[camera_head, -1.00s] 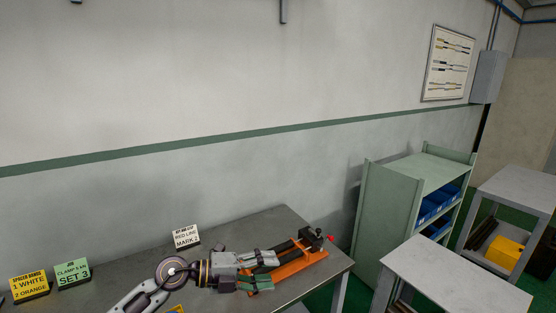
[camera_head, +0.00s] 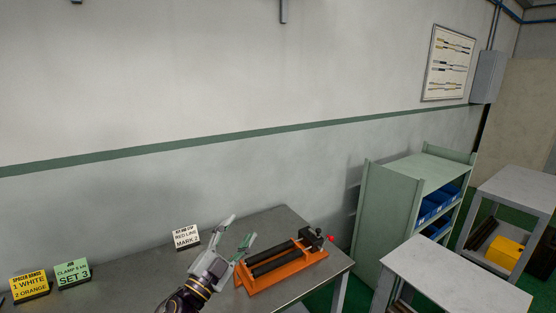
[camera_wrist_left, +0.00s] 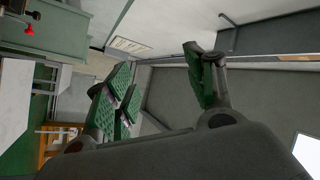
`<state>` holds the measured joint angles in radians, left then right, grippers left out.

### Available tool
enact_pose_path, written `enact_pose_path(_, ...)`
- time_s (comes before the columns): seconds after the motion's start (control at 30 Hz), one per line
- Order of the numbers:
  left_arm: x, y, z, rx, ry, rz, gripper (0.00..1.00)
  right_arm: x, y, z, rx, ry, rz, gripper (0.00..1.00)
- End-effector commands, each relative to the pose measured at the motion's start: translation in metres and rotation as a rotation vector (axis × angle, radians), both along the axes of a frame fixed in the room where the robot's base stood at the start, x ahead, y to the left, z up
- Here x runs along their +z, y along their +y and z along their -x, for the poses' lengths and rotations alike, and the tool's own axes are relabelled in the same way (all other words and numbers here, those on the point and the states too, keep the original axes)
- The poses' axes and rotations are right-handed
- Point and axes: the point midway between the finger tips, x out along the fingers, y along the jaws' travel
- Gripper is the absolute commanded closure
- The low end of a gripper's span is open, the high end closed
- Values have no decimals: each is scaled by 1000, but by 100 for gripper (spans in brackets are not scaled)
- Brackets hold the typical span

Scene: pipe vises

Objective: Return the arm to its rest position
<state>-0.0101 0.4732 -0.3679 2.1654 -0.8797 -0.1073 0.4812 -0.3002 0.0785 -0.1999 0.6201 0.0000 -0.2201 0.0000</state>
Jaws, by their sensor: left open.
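My left gripper (camera_head: 238,234) is open and empty, with its fingers raised above the metal workbench (camera_head: 120,278) in the head view. It is just left of the orange vise (camera_head: 288,272), which carries black bars and a red knob at its far end. Its spread green-padded fingers (camera_wrist_left: 160,90) fill the left wrist view with nothing between them. The red knob and dark vise end (camera_wrist_left: 28,28) show at the upper left there. My right gripper is in neither view.
Signs stand on the bench: white "RED LINE MARK" (camera_head: 186,237), green "CLAMP SET 3" (camera_head: 72,273) and yellow "1 WHITE 2 ORANGE" (camera_head: 30,287). A green shelf with blue bins (camera_head: 435,206) and a light table (camera_head: 455,275) stand at the right. The wall is behind the bench.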

Motion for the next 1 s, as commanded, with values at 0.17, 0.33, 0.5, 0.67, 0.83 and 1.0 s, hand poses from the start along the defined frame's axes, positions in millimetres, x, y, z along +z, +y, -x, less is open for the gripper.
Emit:
enact_pose_path(0.17,-20,31,-3,136,121,100,45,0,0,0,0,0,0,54)
enact_pose_path(0.33,-47,60,-1,258,256,179,45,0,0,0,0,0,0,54)
enact_pose_path(0.5,-81,85,8,370,408,241,45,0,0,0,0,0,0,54)
enact_pose_path(0.67,-118,104,24,464,566,285,45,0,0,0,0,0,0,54)
enact_pose_path(0.83,-159,119,49,550,747,317,45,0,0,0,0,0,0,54)
enact_pose_path(1.0,-198,128,81,616,938,335,45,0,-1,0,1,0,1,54)
